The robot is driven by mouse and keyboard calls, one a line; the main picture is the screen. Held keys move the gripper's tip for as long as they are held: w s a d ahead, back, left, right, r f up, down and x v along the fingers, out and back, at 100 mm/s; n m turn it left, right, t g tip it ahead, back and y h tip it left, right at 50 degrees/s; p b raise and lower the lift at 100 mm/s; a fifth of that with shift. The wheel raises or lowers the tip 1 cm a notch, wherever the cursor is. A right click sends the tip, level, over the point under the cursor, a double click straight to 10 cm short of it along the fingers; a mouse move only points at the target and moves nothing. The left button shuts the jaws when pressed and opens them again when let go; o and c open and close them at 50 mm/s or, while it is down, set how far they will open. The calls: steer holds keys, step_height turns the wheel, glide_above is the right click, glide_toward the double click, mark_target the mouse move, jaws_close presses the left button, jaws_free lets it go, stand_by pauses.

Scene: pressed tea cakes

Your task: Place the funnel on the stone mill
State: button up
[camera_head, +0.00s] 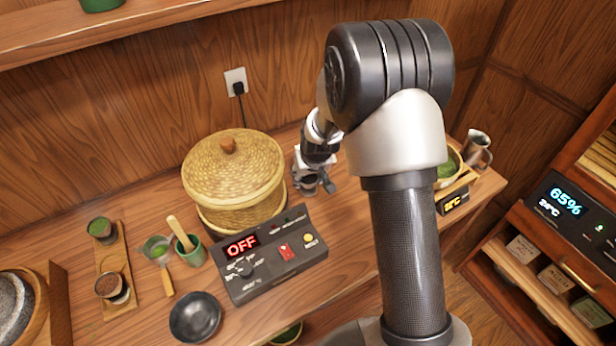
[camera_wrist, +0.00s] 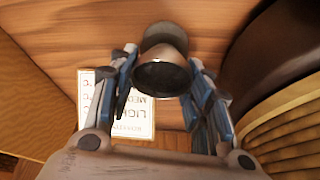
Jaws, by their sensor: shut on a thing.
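The funnel (camera_wrist: 162,76) is a small dark metal piece with a round rim, held between the fingers of my gripper (camera_wrist: 163,62) in the wrist view. In the head view my gripper (camera_head: 315,183) is shut on it, just right of the woven basket and near the wall. The funnel there is small and partly covered by the fingers. The stone mill (camera_head: 14,306) is a grey round stone in a wooden surround at the far left edge, cut off by the frame. My gripper is far to its right.
A lidded woven basket (camera_head: 232,172) stands between my gripper and the mill. A control box reading OFF (camera_head: 268,254), a dark bowl (camera_head: 195,317), a green cup (camera_head: 190,250) and a wooden tray with small cups (camera_head: 115,262) also lie on the counter. A metal pitcher (camera_head: 478,148) stands at right.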

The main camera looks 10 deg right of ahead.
steer(key=shift+f, duration=0.1)
steer(key=o, duration=1.1)
steer(key=shift+c, duration=0.2)
